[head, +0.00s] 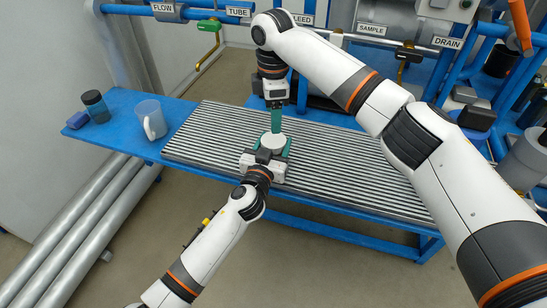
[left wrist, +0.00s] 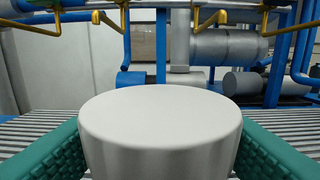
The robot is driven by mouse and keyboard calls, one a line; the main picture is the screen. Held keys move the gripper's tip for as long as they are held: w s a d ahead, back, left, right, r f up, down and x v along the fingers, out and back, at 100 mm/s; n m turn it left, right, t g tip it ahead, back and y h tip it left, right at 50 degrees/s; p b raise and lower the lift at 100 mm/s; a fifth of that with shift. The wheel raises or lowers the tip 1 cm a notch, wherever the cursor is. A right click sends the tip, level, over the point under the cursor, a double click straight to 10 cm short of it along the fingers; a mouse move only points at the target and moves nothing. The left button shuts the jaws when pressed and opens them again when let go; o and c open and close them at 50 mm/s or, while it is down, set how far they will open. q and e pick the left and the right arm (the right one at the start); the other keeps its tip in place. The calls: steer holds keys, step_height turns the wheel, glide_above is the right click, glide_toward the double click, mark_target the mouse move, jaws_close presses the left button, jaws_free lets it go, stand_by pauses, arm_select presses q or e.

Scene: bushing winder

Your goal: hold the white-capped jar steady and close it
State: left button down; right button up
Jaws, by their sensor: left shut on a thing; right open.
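The white-capped jar (head: 273,142) stands over the ribbed mat of the blue table, toward its front edge. In the left wrist view its white cap (left wrist: 160,125) fills the lower middle and looks level; the jar body is hidden below it. My left gripper (head: 274,149) is shut on the jar, with one green finger on each side. My right gripper (head: 276,121) is open and points down just above or behind the cap. The gap between its fingers is hard to see, and I cannot tell whether it touches the cap. It does not show in the left wrist view.
Blue pipes and labelled valves line the back. The ribbed mat (head: 205,135) is clear on both sides of the jar.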

mark_target(274, 139)
steer(key=shift+m, duration=0.5)
steer(key=shift+f, duration=4)
steer(key=c, duration=0.8)
steer(key=m, duration=1)
steer(key=shift+c, duration=0.2)
